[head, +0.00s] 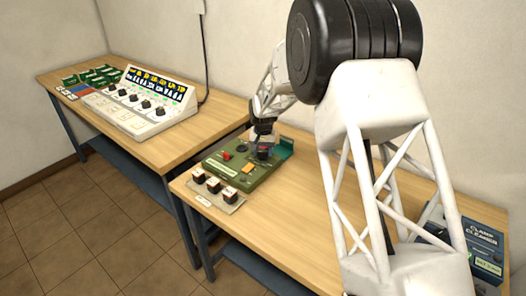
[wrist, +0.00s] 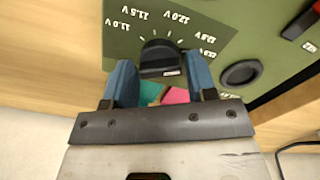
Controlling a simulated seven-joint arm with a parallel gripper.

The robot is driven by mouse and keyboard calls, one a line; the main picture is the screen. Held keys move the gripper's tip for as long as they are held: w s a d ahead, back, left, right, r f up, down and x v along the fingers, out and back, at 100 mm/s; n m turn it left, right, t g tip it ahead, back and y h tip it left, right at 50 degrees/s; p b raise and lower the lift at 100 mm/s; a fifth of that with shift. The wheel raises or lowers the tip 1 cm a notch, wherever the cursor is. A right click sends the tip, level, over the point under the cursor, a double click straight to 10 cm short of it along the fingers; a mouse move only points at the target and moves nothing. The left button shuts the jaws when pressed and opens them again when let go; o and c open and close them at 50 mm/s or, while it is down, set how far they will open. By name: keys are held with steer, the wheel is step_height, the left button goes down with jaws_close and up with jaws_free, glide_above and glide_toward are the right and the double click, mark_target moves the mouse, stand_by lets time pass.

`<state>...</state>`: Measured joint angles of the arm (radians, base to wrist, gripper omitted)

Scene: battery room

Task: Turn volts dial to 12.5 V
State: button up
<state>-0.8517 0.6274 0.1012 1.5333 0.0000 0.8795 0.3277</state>
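The green unit (head: 243,178) stands on the near table. In the wrist view its panel (wrist: 222,12) carries a black dial (wrist: 160,52) ringed by white ticks and upside-down labels. I read 11.0 V, 11.5 V and 12.0 V; the labels further right are blurred. Which mark the dial points at is unclear. My gripper (wrist: 160,68) is open, its blue fingers on either side of the dial with a narrow gap at each. In the head view my gripper (head: 264,146) is over the unit's back right part and hides the dial.
A round black part (wrist: 241,74) and a red switch (wrist: 301,24) are on the panel. Several small cubes (head: 214,186) stand in front of the unit. A teal item (head: 286,148) is behind it, and a clamp cleaner box (head: 485,240) is far right. The table's middle is clear.

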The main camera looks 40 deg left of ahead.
steer(key=c, duration=0.6)
steer(key=shift+o, duration=0.2)
steer(key=shift+n, duration=2.9)
steer(key=shift+w, duration=0.1)
steer(key=o, duration=0.9)
steer(key=shift+o, duration=0.2)
steer(key=shift+r, duration=0.15)
